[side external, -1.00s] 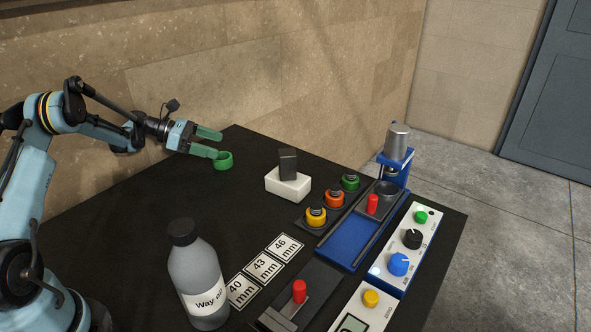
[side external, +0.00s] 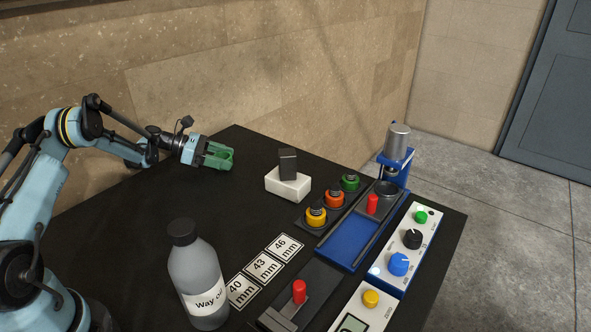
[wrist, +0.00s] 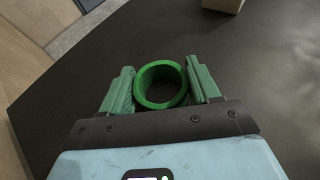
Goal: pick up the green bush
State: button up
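The green bush (wrist: 139,88) is an open ring lying on the black table top. In the wrist view my gripper (wrist: 162,82) has one green finger on each side of it, and both fingers appear to touch its outer wall. The ring's hole faces up and is empty. In the side view my gripper (side external: 220,156) is low over the table's far left part, and its fingers largely hide the bush. No clear gap shows between fingers and ring, and the bush appears to rest at table level.
Yellow, orange and green-ringed posts (side external: 334,199), a blue press (side external: 396,160) and a grey bottle (side external: 196,275) are farther off. The table's back edge is close by.

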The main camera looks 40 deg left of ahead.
jog(key=c, duration=0.4)
